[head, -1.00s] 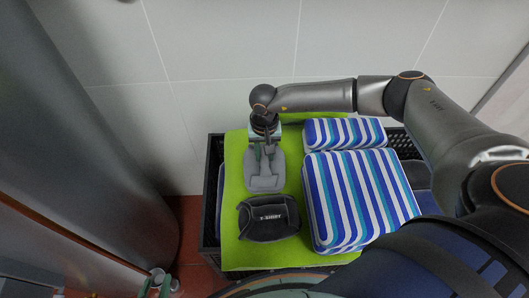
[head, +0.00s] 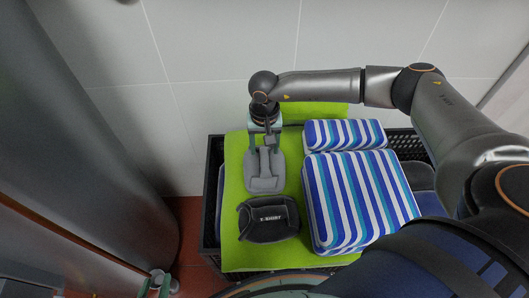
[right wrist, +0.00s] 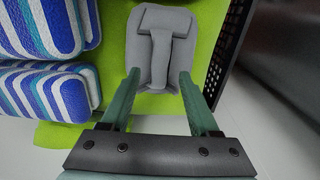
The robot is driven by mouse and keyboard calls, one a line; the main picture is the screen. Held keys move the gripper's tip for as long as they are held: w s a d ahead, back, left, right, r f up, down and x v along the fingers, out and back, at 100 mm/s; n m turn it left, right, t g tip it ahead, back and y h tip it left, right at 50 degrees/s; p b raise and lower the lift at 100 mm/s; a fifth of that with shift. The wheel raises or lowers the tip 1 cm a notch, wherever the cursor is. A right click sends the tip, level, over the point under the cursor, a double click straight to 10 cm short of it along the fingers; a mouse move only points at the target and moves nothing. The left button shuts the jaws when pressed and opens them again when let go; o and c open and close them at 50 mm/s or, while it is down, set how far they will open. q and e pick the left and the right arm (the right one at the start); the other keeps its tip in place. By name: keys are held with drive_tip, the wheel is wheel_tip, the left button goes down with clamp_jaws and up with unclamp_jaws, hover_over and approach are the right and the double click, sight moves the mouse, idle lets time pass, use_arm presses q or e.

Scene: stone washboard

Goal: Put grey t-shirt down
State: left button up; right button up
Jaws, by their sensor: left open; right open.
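The folded grey t-shirt (head: 264,178) lies on a lime green cloth in the crate. It also shows in the right wrist view (right wrist: 158,72). My right gripper (head: 265,148) is open and empty at the t-shirt's wall-side end. Its two green fingers (right wrist: 157,78) are spread either side of that end, with nothing held between them. I cannot tell their exact height above the cloth. My left gripper (head: 160,284) is open at the lower left, partly cut off by the picture edge and away from the crate.
A black folded t-shirt (head: 268,217) lies nearer me on the green cloth (head: 234,160). Blue-and-white striped folded pieces (head: 360,200) fill the right side. The black crate (head: 212,178) stands against a tiled wall. A large grey cylinder-like body stands left.

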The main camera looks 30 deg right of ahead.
use_arm(q)
drive_tip(key=shift+s+a+f, duration=0.15)
drive_tip(key=shift+s+f, duration=0.15)
use_arm(e)
wheel_tip(320, 180, up, 8)
drive_tip(key=shift+r, duration=0.15)
use_arm(q)
drive_tip(key=shift+w, duration=0.1)
